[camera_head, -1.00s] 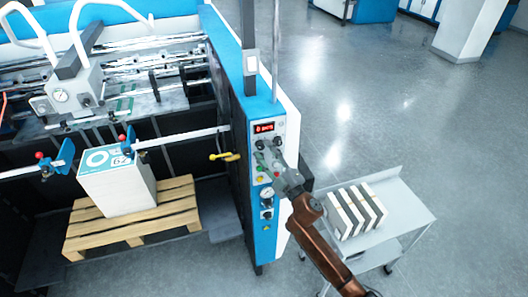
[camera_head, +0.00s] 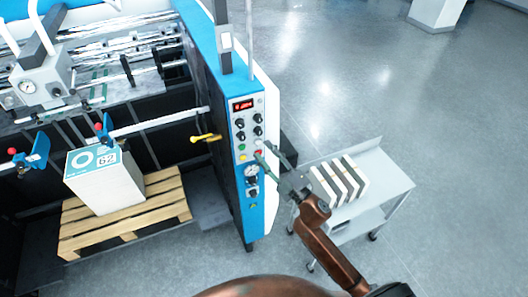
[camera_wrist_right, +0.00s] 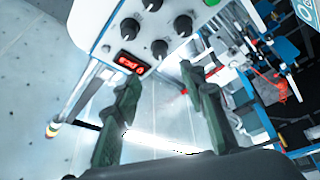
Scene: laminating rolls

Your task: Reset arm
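My right gripper (camera_head: 263,149) is just in front of the lower right edge of the control panel (camera_head: 242,125) on the blue and white machine. In the right wrist view, its two dark green fingers stand wide apart, with nothing between them (camera_wrist_right: 160,78). The panel's black knobs (camera_wrist_right: 159,47) and red-lit display (camera_wrist_right: 131,62) show beyond the fingertips there. From these views I cannot tell whether a finger touches the panel. My right arm (camera_head: 325,250) reaches up from the lower right. My left gripper is not in view.
A grey cart (camera_head: 389,184) carrying several white and dark blocks (camera_head: 340,178) stands right of my right gripper. A white paper stack (camera_head: 105,187) sits on a wooden pallet (camera_head: 160,220) at left. A yellow handle (camera_head: 206,138) juts beside the panel. Open floor lies at upper right.

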